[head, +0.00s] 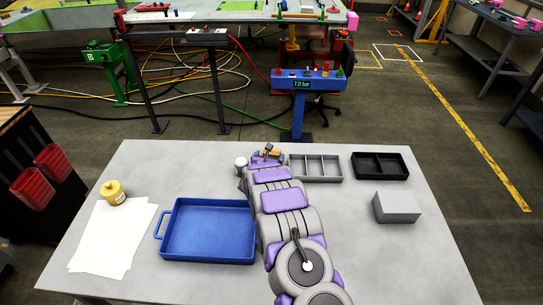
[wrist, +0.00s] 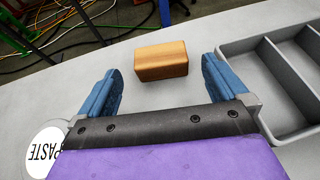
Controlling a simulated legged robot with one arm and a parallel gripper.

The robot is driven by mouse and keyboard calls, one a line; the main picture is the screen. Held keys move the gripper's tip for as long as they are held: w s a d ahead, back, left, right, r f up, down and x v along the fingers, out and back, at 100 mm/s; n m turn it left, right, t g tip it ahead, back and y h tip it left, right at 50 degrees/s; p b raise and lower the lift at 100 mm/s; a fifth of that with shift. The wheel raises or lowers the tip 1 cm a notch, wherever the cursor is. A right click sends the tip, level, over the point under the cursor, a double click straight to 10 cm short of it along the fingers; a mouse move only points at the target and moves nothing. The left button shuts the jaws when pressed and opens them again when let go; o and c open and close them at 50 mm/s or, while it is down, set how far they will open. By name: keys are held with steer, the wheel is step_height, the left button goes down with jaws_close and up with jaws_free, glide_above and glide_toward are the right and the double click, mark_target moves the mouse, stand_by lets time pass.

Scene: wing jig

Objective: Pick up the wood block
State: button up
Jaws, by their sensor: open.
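The wood block (wrist: 161,60) lies on the grey table top, just ahead of my gripper in the wrist view. In the head view the wood block (head: 272,152) is small and partly hidden by my gripper at the table's far edge. My gripper (wrist: 161,68) is open, with its two blue fingers apart and nothing held. The block sits centred beyond the gap between the fingers, with clear table on both sides of it. My gripper also shows in the head view (head: 267,158), small and partly covered.
A grey divided tray (head: 315,168) stands right of my gripper, close to its right finger. A white-lidded paste jar (wrist: 44,150) stands close on the left.

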mark_target(271, 153)
steer(key=shift+w+d, duration=0.1)
steer(key=shift+w, duration=0.4)
steer(key=shift+w+d+f+b, duration=0.1)
steer(key=shift+w+f+b, duration=0.35)
steer(key=shift+w+f, duration=0.65)
steer(key=shift+x, duration=1.05)
steer(key=shift+w+r, duration=0.2)
steer(key=shift+w, duration=0.1)
steer(key=shift+c, duration=0.3)
steer(key=c, duration=0.8)
